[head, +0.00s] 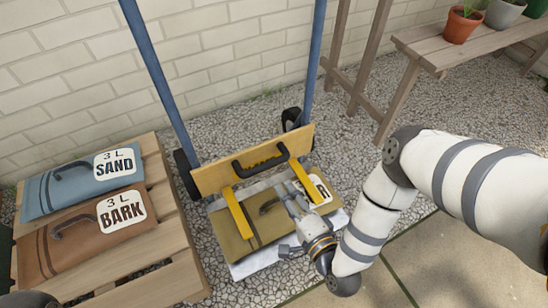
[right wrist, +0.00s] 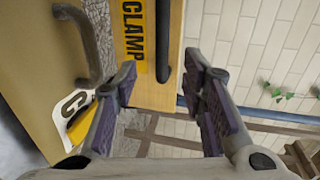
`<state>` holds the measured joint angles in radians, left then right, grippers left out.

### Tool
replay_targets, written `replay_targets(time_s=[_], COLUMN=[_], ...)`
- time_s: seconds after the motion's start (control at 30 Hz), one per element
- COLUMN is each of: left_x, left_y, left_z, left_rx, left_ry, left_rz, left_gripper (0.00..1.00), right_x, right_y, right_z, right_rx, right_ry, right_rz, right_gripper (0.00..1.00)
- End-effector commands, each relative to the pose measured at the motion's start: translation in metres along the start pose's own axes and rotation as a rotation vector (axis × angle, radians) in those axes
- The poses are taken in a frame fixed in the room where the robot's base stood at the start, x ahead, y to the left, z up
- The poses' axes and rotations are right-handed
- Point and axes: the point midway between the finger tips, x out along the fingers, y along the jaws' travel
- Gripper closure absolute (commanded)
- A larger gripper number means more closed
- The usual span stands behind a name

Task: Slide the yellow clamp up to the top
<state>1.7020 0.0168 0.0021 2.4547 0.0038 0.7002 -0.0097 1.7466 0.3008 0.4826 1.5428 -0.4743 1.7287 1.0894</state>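The clamp is a wooden board (head: 215,178) across the blue rails of a hand truck, low down, with a black handle (head: 262,160) and two yellow arms (head: 238,212) reaching over a tan bag (head: 232,225). In the right wrist view the board (right wrist: 150,97) carries a yellow CLAMP label (right wrist: 134,38) beside the black handle (right wrist: 163,38). My right gripper (head: 294,198) is over the bag, just short of the board. Its fingers (right wrist: 163,75) are spread and empty, with the handle beyond the gap between them. My left gripper is not in view.
The blue rails (head: 152,70) rise from the board in front of a brick wall. A wooden pallet (head: 165,215) with SAND (head: 75,185) and BARK (head: 80,235) bags stands at left. A wooden bench (head: 455,42) with pots stands at back right. Gravel lies between.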

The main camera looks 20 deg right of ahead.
Motion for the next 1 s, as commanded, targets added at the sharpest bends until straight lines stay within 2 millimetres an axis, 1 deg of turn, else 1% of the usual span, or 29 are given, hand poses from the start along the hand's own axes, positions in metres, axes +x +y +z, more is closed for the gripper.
replay_targets(time_s=[0.03,0.17,0.27,0.4,0.5,0.6,0.7,0.77,1.0], left_x=[0.002,0.005,0.010,0.020,0.025,0.029,0.031,0.031,0.031], left_y=[0.000,0.000,-0.001,-0.001,0.000,0.001,0.001,0.001,0.002], left_z=[-0.002,-0.003,-0.005,-0.009,-0.015,-0.019,-0.021,-0.021,-0.021], left_rx=[0.000,0.000,0.001,0.004,0.007,0.009,0.010,0.010,0.011], left_ry=[-0.004,-0.010,-0.024,-0.049,-0.057,-0.061,-0.062,-0.063,-0.062], left_rz=[-0.001,-0.001,-0.002,-0.003,-0.003,-0.002,-0.001,-0.001,-0.001], left_gripper=[0.60,0.60,0.60,0.60,0.60,0.60,0.60,0.60,0.60], right_x=[0.002,0.011,0.031,0.068,0.092,0.110,0.120,0.123,0.125], right_y=[0.002,0.001,0.001,0.002,0.002,0.000,-0.001,-0.002,-0.003], right_z=[-0.001,-0.003,-0.003,-0.003,-0.003,-0.003,-0.004,-0.004,-0.004], right_rx=[0.007,0.014,0.014,0.012,0.012,0.012,0.012,0.012,0.012], right_ry=[0.005,0.009,0.010,0.009,0.010,0.009,0.009,0.009,0.009], right_rz=[-0.008,-0.021,-0.022,-0.022,-0.021,-0.020,-0.018,-0.019,-0.019], right_gripper=[0.62,0.62,0.62,0.62,0.62,0.62,0.62,0.62,0.62])
